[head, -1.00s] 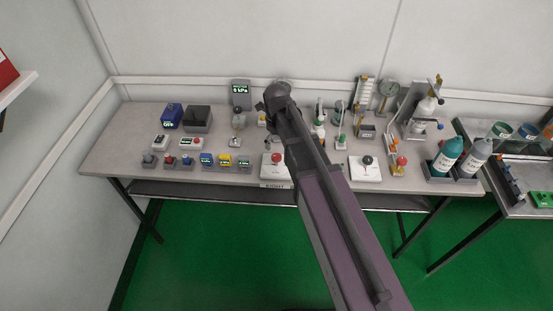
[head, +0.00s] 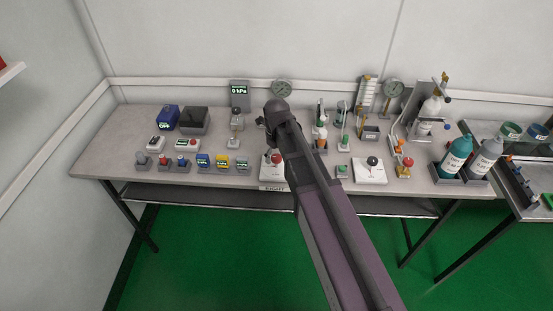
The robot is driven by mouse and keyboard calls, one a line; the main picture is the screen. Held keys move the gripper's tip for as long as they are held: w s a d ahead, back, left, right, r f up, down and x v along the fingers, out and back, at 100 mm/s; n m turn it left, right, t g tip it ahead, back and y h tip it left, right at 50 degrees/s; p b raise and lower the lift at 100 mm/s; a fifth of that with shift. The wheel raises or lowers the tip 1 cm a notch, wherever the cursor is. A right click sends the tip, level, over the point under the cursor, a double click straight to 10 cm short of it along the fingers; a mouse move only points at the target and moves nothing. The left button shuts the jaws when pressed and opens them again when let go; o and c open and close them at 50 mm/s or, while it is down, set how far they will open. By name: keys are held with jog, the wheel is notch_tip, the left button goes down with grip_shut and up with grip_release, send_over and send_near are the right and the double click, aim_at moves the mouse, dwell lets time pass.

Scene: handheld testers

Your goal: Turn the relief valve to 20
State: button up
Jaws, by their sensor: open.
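My arm reaches up over the middle of the table. A dark edge of my gripper (head: 262,121) shows at its end; the fingers are mostly hidden by the wrist, with nothing seen held. I cannot tell for sure which device is the relief valve. A round gauge (head: 283,88) stands just behind the arm's end, its lower part covered. A display reading 0 kPa (head: 239,90) stands to its left, with a small grey fitting (head: 236,119) in front. Another round gauge (head: 392,89) stands at the back right. The dial markings are too small to read.
Small switches and coloured testers (head: 203,161) line the front left. White plates with a red knob (head: 277,157) and a black knob (head: 372,161) lie near the front edge. Bottles (head: 455,156) stand at the right. The far left tabletop (head: 122,136) is clear.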

jog(key=shift+f, duration=0.1)
dwell(0.3)
jog(key=c, duration=1.2)
jog(key=shift+o, duration=0.2)
jog(key=shift+n, duration=0.3)
